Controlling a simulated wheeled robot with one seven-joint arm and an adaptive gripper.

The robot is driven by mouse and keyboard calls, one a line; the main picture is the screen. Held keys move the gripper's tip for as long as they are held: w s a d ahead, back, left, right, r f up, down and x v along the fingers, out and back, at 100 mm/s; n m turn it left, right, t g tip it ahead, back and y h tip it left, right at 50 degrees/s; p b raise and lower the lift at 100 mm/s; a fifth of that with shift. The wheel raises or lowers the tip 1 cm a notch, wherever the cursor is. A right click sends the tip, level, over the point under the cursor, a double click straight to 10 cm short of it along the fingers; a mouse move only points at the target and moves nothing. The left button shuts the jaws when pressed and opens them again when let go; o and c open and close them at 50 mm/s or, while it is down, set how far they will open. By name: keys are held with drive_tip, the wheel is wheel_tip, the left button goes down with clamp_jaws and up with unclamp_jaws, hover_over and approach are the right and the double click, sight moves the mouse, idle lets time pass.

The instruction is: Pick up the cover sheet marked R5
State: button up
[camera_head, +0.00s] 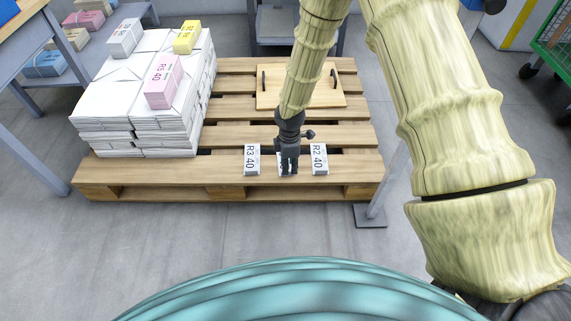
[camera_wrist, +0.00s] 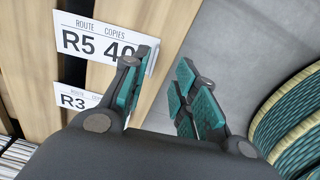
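The white cover sheet marked R5 40 (camera_wrist: 100,40) lies flat on the wooden pallet slats in the wrist view. Its right end is partly covered by one finger of my gripper (camera_wrist: 162,95). My gripper is open, its two teal-padded fingers apart with grey floor showing between them. In the head view my gripper (camera_head: 289,168) points down over the middle sheet (camera_head: 281,160) at the pallet's front edge and hides most of it. Whether a finger touches the sheet, I cannot tell.
Sheets R3 (camera_head: 252,160) and R2 (camera_head: 319,159) lie to either side on the pallet (camera_head: 230,170). A paper stack (camera_head: 105,105) at left carries pink (camera_head: 163,80), yellow (camera_head: 187,37) and white (camera_head: 125,38) bundles. A handled board (camera_head: 300,90) lies behind. A metal post (camera_head: 372,214) stands at right.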

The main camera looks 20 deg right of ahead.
drive_tip(key=shift+w+d+f+b, duration=0.1)
drive_tip(key=shift+w+f+b, duration=0.1)
drive_tip(key=shift+f+b, duration=0.95)
drive_tip(key=shift+w+d+f+b, duration=0.15)
drive_tip(key=shift+f+b, duration=0.65)
drive_tip(key=shift+f, duration=0.65)
drive_tip(key=shift+c, duration=0.4)
clamp_jaws()
